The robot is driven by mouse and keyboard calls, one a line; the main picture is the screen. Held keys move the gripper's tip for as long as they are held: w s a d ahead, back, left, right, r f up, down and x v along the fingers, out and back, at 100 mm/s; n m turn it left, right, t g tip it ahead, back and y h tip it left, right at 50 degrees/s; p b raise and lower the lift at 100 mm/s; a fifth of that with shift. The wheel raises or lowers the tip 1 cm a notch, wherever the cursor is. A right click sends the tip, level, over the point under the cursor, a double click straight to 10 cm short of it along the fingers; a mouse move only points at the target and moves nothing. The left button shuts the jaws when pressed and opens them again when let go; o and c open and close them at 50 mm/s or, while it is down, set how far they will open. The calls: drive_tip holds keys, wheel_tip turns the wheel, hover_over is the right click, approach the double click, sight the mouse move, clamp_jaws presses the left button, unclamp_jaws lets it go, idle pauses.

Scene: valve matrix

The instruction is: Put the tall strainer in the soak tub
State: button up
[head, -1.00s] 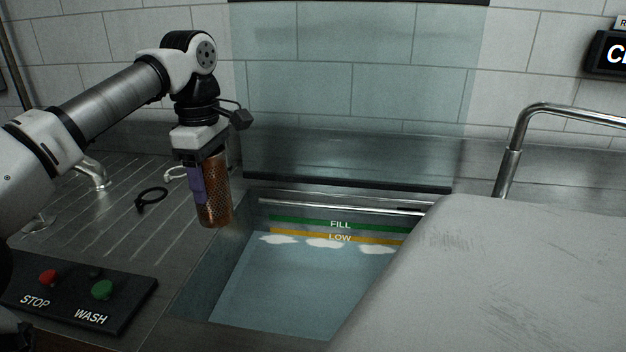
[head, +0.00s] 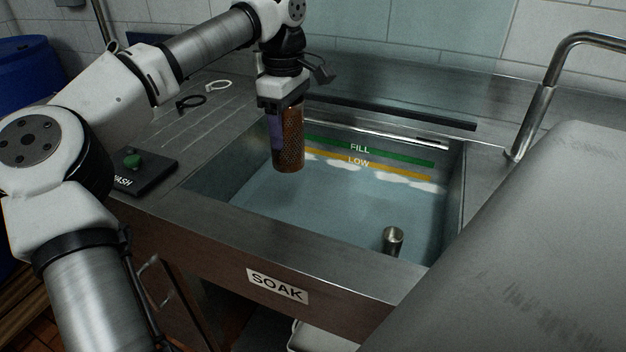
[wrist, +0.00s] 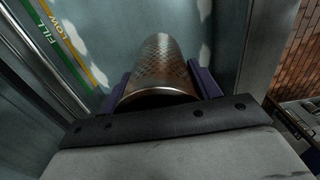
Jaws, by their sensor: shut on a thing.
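The tall strainer (head: 291,140) is a copper-brown perforated cylinder. My gripper (head: 276,132) is shut on it and holds it upright, pointing down, over the left part of the soak tub. The soak tub (head: 277,261) is a steel basin of bluish water with green FILL and yellow LOW lines on its far wall and a SOAK label on its front. In the wrist view the strainer (wrist: 160,70) sits between the two purple fingers (wrist: 160,88), with the water beyond. I cannot tell whether its lower end touches the water.
A short metal pipe (head: 393,240) stands in the tub near the front right. A large grey hood-like shape (head: 540,230) and a bent metal rail (head: 540,95) are at right. A black button panel (head: 145,172) and two small rings, black (head: 191,102) and white (head: 218,86), lie left.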

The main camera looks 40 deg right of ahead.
sight(290, 162)
drive_tip(key=shift+s+f, duration=0.15)
drive_tip(key=shift+f, duration=0.05)
wheel_tip(290, 162, down, 20)
drive_tip(key=shift+r, duration=0.1)
idle(0.3)
drive_tip(key=shift+f, duration=0.2)
drive_tip(key=o, duration=1.1)
wheel_tip(290, 162, up, 12)
drive_tip(key=shift+r, duration=0.15)
